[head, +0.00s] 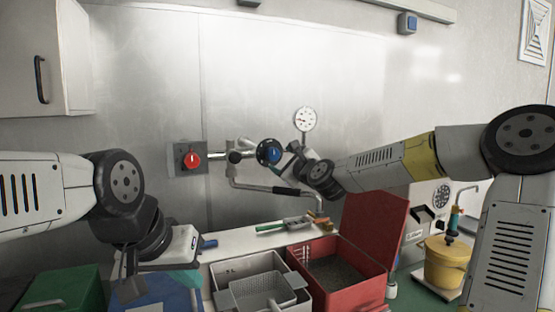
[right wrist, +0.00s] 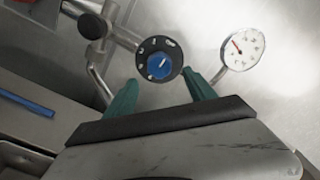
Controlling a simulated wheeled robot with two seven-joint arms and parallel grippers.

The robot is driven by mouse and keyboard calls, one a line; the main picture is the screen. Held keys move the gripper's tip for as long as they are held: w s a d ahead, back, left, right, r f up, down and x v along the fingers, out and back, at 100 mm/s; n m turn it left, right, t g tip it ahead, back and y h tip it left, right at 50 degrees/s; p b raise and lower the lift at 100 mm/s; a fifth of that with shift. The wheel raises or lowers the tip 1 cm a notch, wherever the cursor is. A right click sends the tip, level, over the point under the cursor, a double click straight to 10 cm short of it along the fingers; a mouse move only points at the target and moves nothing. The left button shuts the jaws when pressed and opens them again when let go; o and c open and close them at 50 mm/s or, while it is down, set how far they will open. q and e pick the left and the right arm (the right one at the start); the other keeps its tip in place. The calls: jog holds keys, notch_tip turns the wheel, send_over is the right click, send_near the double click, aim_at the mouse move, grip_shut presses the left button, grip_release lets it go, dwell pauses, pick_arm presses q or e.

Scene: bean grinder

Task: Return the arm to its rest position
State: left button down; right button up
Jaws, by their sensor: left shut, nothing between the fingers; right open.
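My right arm reaches in from the right in the head view. Its gripper (head: 290,158) is near the blue knob (head: 269,153) on the wall pipe. In the right wrist view the teal fingertips of this gripper (right wrist: 162,92) are spread apart with nothing held between them. The knob's dark dial (right wrist: 160,62) shows just beyond the fingertips; I cannot tell whether they touch it. My left gripper (head: 131,284) points down at the lower left of the head view, shut and empty, above a blue surface.
A red knob (head: 191,160) and a gauge (head: 305,119) are by the pipe. Below stand a grey bin (head: 262,290), an open red box (head: 329,287) with dark contents, and a yellow pot (head: 446,265). A green box (head: 62,288) is at lower left.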

jog(key=shift+s+d, duration=0.2)
jog(key=shift+s, duration=0.3)
jog(key=s+a+f+n+g+h, duration=0.1)
jog(key=s+a+f+n+g, duration=0.45)
jog(key=s+f+n, duration=0.45)
jog(key=s+d+n+g+h, duration=0.1)
jog(key=s+d+n, duration=0.3)
jog(key=s, duration=0.5)
jog(key=s+d+f+n+g+h, duration=0.1)
jog(key=s+d+n, duration=0.3)
jog(key=s, duration=0.6)
jog(key=s+d+f+n+g+h, duration=0.1)
jog(key=s+d+n+g, duration=0.2)
jog(key=s+d+n, duration=0.2)
jog(key=s+d, duration=0.3)
jog(key=s, duration=0.1)
jog(key=shift+s+h, duration=0.2)
jog(key=shift+h, duration=0.2)
jog(key=shift+d+f, duration=0.1)
jog(key=shift+c, duration=0.2)
